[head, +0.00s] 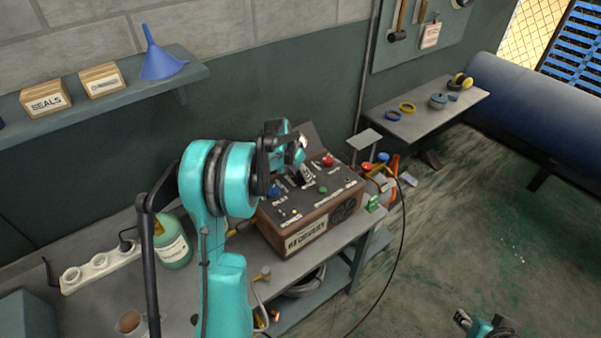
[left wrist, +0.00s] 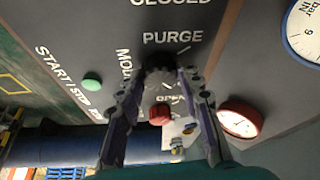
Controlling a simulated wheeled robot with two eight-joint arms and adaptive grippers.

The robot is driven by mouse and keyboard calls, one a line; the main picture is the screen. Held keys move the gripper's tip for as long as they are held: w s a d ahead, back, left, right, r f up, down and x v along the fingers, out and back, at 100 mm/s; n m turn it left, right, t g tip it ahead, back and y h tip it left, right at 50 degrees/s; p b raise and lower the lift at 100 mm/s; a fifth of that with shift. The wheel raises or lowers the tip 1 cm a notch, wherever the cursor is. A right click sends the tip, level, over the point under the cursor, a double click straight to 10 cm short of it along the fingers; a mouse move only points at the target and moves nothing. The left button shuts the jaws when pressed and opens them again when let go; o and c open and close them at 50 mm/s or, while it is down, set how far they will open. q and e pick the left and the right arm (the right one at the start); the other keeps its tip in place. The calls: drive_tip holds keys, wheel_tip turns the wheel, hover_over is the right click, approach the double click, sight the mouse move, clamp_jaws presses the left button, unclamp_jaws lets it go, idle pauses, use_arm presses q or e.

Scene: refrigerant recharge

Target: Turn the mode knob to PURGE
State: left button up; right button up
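The recovery machine (head: 308,215) is a brown box with a dark sloped control panel, standing on the bench. In the left wrist view, the dark mode knob (left wrist: 160,76) lies between my left gripper's fingertips, below the printed word PURGE (left wrist: 172,37). The word OPEN shows on the knob's other side. The knob's pointer is too dark to read. My left gripper (left wrist: 164,77) has its fingertips on either side of the knob; whether both touch it is unclear. In the head view my left gripper (head: 297,150) is over the panel. My right gripper (head: 472,322) is low at the bottom right, far from the machine.
A green button (left wrist: 92,81), a red knob (left wrist: 160,114) and a red-rimmed gauge (left wrist: 239,120) are near my left fingers. A green-white cylinder (head: 173,243) and a power strip (head: 100,267) stand left of the machine. A black hose hangs to its right.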

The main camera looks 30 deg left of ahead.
use_arm(q)
drive_tip(key=shift+c, duration=0.6)
drive_tip(key=n, duration=0.2)
drive_tip(key=n+y, duration=0.1)
drive_tip(key=shift+d+n+b, duration=0.2)
drive_tip(key=shift+n+b, duration=0.15)
drive_tip(key=shift+n, duration=0.05)
drive_tip(key=n+y, duration=0.1)
drive_tip(key=n, duration=0.1)
drive_tip(key=n+y, duration=0.1)
drive_tip(key=n, duration=0.1)
drive_tip(key=shift+w+d+n+g, duration=0.1)
drive_tip(key=shift+d+n+g, duration=0.05)
drive_tip(key=shift+n+g, duration=0.15)
drive_tip(key=n+g+y, duration=0.1)
drive_tip(key=n, duration=0.3)
drive_tip(key=shift+w+d+b, duration=0.1)
drive_tip(key=shift+b, duration=0.25)
drive_tip(key=shift+w+n+g+y, duration=0.1)
drive_tip(key=shift+n+g+y, duration=0.35)
drive_tip(key=shift+n, duration=0.95)
drive_tip(key=shift+n+g+y, duration=0.15)
drive_tip(key=shift+n+g, duration=0.5)
drive_tip(key=shift+n, duration=0.75)
